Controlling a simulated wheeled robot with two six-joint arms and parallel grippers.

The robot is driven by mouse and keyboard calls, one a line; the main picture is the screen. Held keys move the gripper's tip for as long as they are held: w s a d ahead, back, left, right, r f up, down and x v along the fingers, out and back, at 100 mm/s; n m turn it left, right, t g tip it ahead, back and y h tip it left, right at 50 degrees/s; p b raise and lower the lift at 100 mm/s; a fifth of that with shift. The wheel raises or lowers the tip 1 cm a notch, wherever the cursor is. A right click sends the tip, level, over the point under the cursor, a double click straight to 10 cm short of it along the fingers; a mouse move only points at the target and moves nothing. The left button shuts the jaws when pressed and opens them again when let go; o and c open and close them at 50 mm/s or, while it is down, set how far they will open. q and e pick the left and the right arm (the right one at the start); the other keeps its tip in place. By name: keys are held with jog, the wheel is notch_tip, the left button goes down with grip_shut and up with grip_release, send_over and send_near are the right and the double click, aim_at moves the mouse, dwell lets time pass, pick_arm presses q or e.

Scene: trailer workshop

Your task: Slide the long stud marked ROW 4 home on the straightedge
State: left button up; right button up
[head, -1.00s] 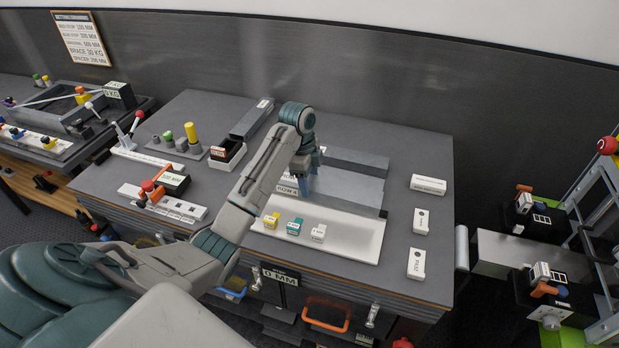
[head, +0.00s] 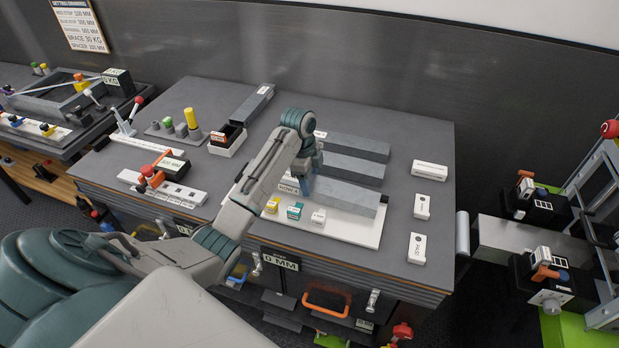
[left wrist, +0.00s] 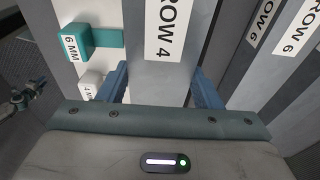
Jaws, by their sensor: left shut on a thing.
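The long grey stud marked ROW 4 (head: 347,196) lies along the pale board (head: 362,236) on the bench. Its label faces up in the left wrist view (left wrist: 165,45). My left gripper (head: 304,186) is shut on the stud near its left end, with blue fingers (left wrist: 160,88) on either side of it. A teal 6 MM block (head: 295,211) sits close to the stud's near side; whether they touch is unclear. A yellow block (head: 272,205) and a white 4 MM block (head: 318,215) stand beside it. I cannot single out the straightedge. My right gripper is out of view.
White labelled blocks (head: 430,170) (head: 416,248) stand along the bench's right side. A black bin (head: 228,139) and pegs (head: 190,118) are at left. A 0 MM sign (head: 280,260) hangs in front.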

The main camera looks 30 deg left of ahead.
pick_arm(q)
jog(key=shift+s+f, duration=0.25)
jog(key=shift+f, duration=0.15)
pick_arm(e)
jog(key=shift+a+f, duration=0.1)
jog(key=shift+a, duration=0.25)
pick_arm(q)
jog(key=shift+w+a, duration=0.1)
jog(key=c, duration=0.4)
jog(key=shift+o, duration=0.2)
jog(key=shift+a, duration=0.2)
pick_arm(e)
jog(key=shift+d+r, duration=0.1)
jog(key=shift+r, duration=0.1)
pick_arm(q)
jog(key=shift+a+r+p, duration=0.1)
jog(key=shift+a+p, duration=0.25)
jog(key=shift+a, duration=0.05)
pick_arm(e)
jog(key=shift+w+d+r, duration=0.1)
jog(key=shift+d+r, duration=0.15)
pick_arm(q)
jog(key=o, duration=1.6)
